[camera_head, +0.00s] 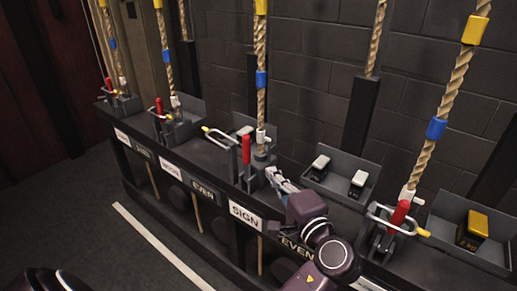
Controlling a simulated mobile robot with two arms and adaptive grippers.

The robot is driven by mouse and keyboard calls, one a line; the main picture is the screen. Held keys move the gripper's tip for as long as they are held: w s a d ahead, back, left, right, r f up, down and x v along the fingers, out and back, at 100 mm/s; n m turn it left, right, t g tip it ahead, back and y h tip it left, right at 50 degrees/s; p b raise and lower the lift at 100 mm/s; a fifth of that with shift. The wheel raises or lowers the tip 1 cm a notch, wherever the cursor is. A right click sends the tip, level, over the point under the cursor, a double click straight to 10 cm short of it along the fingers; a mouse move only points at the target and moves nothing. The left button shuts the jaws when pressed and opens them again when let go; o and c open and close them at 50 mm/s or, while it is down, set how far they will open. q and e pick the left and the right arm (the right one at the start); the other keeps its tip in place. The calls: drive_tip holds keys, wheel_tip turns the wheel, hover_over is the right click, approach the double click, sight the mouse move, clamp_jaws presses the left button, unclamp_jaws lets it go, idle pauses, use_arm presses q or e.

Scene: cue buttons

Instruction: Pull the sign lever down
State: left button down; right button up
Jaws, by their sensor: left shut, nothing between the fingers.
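The sign lever (246,149) is a red handle standing upright on a grey mount, behind the white plate reading SIGN (245,214). A pale loop with a yellow end (216,134) extends to the left of the lever. A rope with yellow and blue bands rises just behind it.
Another red lever (399,213) with a loop around it stands to the right, and similar levers stand far left. Open grey trays hold small dark-and-white blocks (320,167) and a yellow-topped block (473,228). A brick wall (320,60) is behind; floor in front is clear.

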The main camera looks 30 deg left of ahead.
sight(247, 160)
use_arm(q)
drive_tip(key=shift+r+y, duration=0.3)
drive_tip(key=shift+r, duration=0.7)
use_arm(e)
drive_tip(key=shift+f, duration=0.3)
use_arm(q)
drive_tip(key=x, duration=1)
use_arm(e)
drive_tip(key=shift+w+r, duration=0.25)
drive_tip(key=shift+w, duration=0.05)
use_arm(q)
drive_tip(key=shift+a, duration=0.1)
use_arm(e)
drive_tip(key=shift+s, duration=0.15)
